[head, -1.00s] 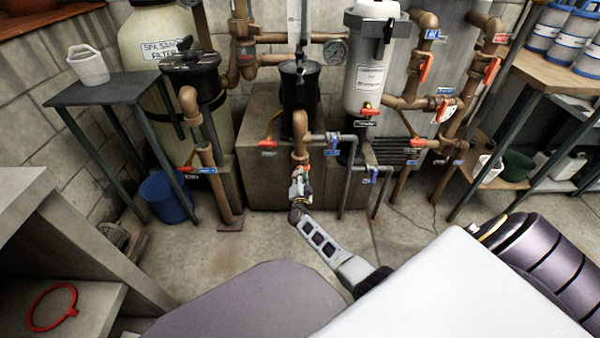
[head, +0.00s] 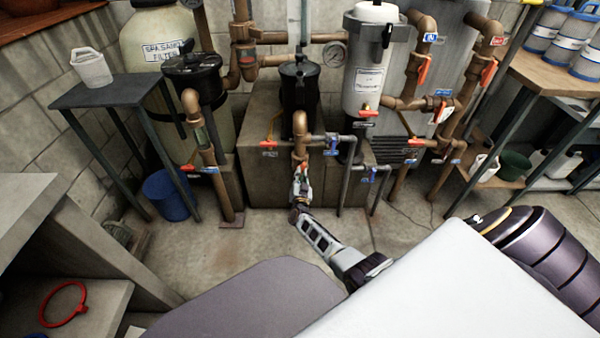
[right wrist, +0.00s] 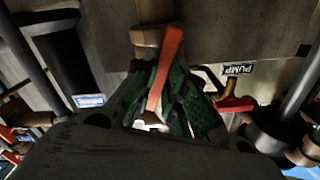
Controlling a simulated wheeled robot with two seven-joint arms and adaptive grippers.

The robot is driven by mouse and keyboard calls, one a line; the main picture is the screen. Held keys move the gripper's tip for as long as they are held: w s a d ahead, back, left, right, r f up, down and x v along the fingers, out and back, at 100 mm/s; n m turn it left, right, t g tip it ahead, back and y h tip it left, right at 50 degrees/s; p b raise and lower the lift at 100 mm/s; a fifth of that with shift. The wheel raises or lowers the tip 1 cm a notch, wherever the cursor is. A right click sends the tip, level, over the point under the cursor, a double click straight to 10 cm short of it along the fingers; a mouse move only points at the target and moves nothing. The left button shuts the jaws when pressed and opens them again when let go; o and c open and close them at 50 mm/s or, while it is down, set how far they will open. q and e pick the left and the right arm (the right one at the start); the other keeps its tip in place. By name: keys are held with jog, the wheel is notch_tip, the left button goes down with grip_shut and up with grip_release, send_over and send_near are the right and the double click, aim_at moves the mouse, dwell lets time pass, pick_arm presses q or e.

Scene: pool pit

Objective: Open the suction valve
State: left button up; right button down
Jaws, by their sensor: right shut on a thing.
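The valve with an orange-red lever handle (right wrist: 167,60) sits on the brown pipe (head: 300,150) in front of the black pump strainer (head: 299,88). In the head view my right gripper (head: 302,178) is at the lower end of this pipe and covers most of the valve. In the right wrist view the lever stands between my right gripper's green-padded fingers (right wrist: 160,92), which are shut on it. I cannot read a label on this valve. My left gripper is not in view.
A red handle (right wrist: 236,104) by a PUMP label (right wrist: 239,69) is close to the right of the fingers. A blue bucket (head: 167,195) is at left. The floor in front is mostly clear.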

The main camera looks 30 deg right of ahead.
jog(key=n+p, duration=0.2)
jog(key=n, duration=0.3)
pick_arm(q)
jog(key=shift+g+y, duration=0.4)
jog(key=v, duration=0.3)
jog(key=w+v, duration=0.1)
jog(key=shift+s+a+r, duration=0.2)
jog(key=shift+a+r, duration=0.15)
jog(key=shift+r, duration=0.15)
pick_arm(e)
jog(key=c, duration=1.4)
grip_release()
jog(key=shift+o, duration=0.2)
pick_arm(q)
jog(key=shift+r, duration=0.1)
